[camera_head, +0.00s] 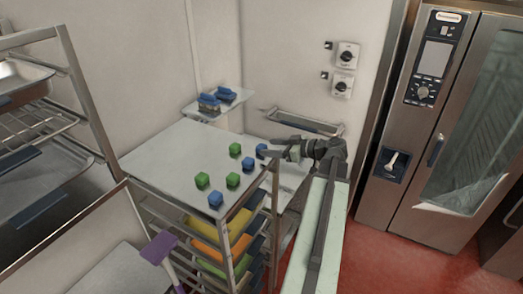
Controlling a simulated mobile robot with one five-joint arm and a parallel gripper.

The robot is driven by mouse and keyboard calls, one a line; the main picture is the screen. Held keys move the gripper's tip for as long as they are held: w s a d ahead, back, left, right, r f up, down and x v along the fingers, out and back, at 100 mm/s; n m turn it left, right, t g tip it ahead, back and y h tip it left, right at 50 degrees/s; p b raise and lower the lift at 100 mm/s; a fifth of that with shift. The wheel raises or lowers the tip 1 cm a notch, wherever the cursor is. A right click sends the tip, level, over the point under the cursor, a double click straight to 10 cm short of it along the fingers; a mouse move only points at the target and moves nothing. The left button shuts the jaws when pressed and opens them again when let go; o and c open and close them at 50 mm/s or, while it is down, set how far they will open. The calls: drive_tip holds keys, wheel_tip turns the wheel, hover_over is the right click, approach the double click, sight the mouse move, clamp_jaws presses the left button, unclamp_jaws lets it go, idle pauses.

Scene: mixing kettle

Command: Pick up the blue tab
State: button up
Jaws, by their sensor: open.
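Three blue tabs lie on the grey top of a rack cart (160,156). One blue tab (261,150) is at the far right edge, close to my gripper's fingertips. A second blue tab (249,163) is just in front of it, and a third blue tab (216,200) is near the front edge. My gripper (271,147) reaches in from the right and is open. The far right tab is at or just beyond the fingertips. I cannot tell whether it is between them or touching.
Green tabs (202,180) stand among the blue ones. Blue-topped blocks (209,103) sit on a small wall shelf behind. Coloured trays (207,253) fill the cart below. A metal rack (80,90) stands left and an oven (440,130) right. The cart top's left part is clear.

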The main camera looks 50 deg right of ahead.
sight(262, 146)
drive_tip(key=b+x, duration=0.1)
drive_tip(key=x, duration=0.4)
drive_tip(key=shift+f, duration=0.1)
drive_tip(key=shift+s, duration=0.15)
drive_tip(key=shift+c, duration=1)
clamp_jaws()
drive_tip(key=shift+r, duration=0.2)
drive_tip(key=shift+r, duration=0.3)
wheel_tip(262, 146, up, 3)
drive_tip(key=p, duration=0.3)
drive_tip(key=shift+r+p, duration=0.15)
drive_tip(key=shift+p, duration=0.2)
drive_tip(key=s+d, duration=0.8)
drive_tip(key=s, duration=0.5)
drive_tip(key=shift+s+d+r+p, duration=0.25)
drive_tip(key=shift+d+r+p, duration=0.05)
drive_tip(key=shift+r+p, duration=0.15)
